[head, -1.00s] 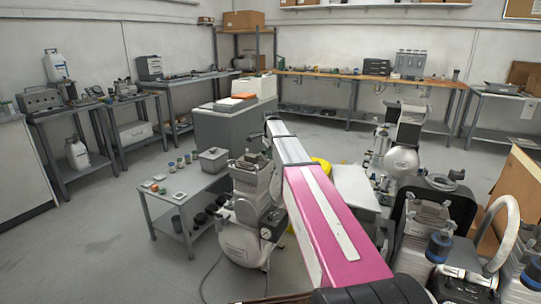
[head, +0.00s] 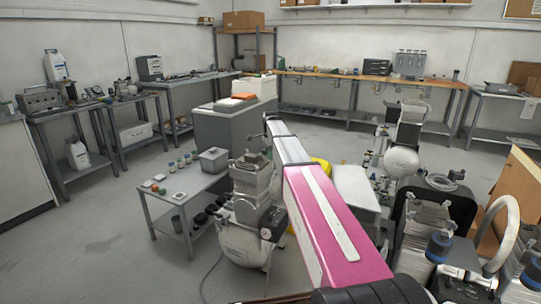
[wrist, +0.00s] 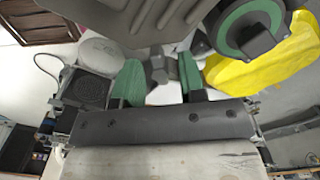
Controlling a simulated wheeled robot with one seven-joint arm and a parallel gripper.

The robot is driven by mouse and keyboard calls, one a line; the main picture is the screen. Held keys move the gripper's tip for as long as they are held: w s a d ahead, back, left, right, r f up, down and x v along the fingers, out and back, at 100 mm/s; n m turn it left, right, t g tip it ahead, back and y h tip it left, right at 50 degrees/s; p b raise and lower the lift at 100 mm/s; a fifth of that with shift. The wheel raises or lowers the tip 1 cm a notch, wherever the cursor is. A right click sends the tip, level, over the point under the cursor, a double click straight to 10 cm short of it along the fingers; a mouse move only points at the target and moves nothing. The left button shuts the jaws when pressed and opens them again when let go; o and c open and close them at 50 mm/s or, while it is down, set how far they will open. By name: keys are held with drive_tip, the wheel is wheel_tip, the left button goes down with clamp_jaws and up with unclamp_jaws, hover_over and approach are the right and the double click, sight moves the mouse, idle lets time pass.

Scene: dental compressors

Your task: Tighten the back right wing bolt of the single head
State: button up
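The single head compressor (head: 245,225), a grey ribbed head on a rounded white tank, stands on the floor left of my pink and white arm in the head view. My gripper (wrist: 160,78) shows in the wrist view with two green-padded fingers apart. A dark grey winged part (wrist: 157,66), which looks like a wing bolt, shows between and just beyond the pads. I cannot tell whether the pads touch it. Which corner bolt this is cannot be told. In the head view my gripper is hidden behind the arm.
A round black and green part (wrist: 250,25) and a yellow object (wrist: 275,62) are close at the right of the wrist view. A low grey table (head: 160,200) with small items stands left of the compressor. Another compressor (head: 402,160) stands at right. Floor at left is clear.

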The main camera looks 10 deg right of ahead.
wheel_tip(320, 180, up, 11)
idle(0.4)
drive_tip(key=shift+f, duration=0.15)
